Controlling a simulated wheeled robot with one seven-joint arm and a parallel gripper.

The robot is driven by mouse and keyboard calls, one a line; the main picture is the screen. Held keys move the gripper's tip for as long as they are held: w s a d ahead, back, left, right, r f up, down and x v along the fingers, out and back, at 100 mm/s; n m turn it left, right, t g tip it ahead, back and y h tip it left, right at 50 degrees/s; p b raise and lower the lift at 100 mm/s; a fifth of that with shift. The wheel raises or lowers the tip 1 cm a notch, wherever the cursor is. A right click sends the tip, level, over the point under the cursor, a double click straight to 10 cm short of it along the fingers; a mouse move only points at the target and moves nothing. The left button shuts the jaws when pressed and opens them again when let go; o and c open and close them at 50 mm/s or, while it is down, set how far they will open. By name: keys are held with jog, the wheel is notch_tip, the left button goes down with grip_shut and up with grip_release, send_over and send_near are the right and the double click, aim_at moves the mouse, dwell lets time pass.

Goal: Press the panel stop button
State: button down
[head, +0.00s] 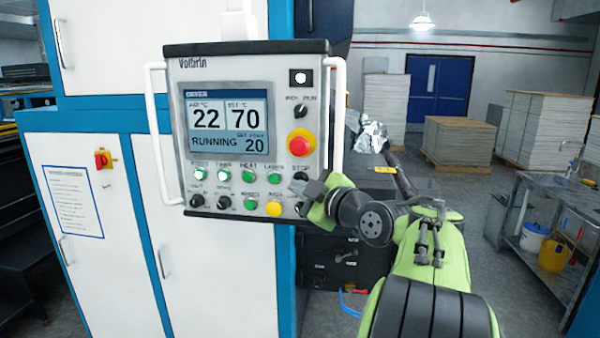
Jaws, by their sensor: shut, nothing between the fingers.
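The control panel (190,160) hangs in front of the cabinet, and its screen (228,120) reads RUNNING. A label STOP (300,168) is printed at the lower right of its face. A dark round control (300,176) shows just under that label, partly hidden by my gripper. My gripper (301,188) is shut and empty, its dark tip in front of the panel's lower right corner. I cannot tell whether the tip touches the panel. A large red mushroom button (297,147) on a yellow base sits above the label.
Green lit buttons (223,174), black knobs and a yellow button (273,209) lie left of my gripper. White handles (334,110) flank the panel. A dark machine (340,262) stands below and behind my arm.

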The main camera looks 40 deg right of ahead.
jog(key=shift+w+d, duration=0.35)
jog(key=shift+d, duration=0.2)
jog(key=shift+f, duration=0.1)
dwell(1.5)
jog(key=shift+w+d, duration=0.3)
jog(key=shift+d, duration=0.05)
jog(key=shift+w+d, duration=0.2)
jog(key=shift+d, duration=0.1)
dwell(0.7)
jog(key=shift+s+a, duration=0.1)
jog(key=shift+s+a+b, duration=0.4)
jog(key=shift+a+b, duration=0.2)
jog(key=shift+b, duration=0.15)
